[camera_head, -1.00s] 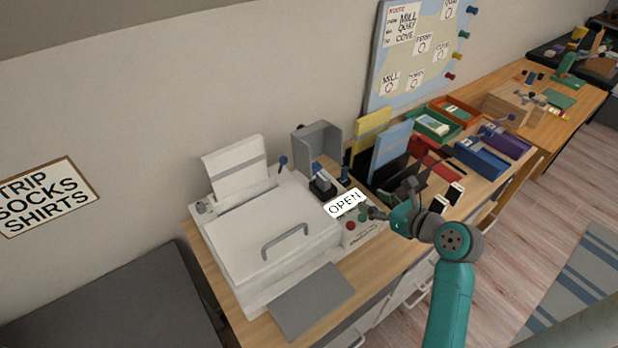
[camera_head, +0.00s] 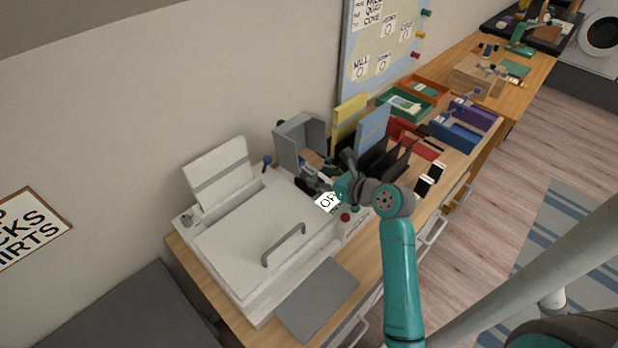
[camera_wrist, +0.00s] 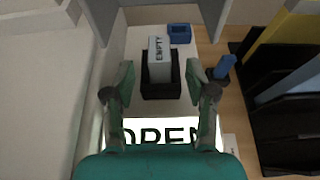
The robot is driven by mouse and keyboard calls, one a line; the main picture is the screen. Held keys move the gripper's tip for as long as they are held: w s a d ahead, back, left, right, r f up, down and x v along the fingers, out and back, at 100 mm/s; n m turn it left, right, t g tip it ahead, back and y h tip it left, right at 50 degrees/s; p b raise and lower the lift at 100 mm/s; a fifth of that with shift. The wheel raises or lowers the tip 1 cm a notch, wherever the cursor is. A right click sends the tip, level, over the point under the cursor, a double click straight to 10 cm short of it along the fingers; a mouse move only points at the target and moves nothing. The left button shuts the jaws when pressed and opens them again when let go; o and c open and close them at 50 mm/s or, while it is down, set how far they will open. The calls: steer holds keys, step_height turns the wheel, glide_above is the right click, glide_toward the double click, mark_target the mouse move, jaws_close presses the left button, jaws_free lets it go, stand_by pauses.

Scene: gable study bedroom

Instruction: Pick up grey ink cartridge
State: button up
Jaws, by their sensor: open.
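A grey block marked EMPTY, which looks like the grey ink cartridge (camera_wrist: 159,66), stands upright in a black holder (camera_wrist: 160,90) in the wrist view. My gripper (camera_wrist: 160,78) is open, with one finger on each side of the block and holder. Gaps show between the fingers and the holder. Nothing is held. In the head view my gripper (camera_head: 322,186) is over the right back part of the white printer (camera_head: 255,235), and hides most of the cartridge and holder.
A grey raised cover (camera_head: 300,138) stands just behind my gripper. An OPEN label (camera_head: 327,202) lies in front. A small blue block (camera_wrist: 180,33) and a blue peg (camera_wrist: 225,66) are near the holder. Black upright dividers (camera_head: 388,160) stand to the right.

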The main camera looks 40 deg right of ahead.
mark_target(315, 175)
steer(key=shift+x, duration=2.3)
jaws_close()
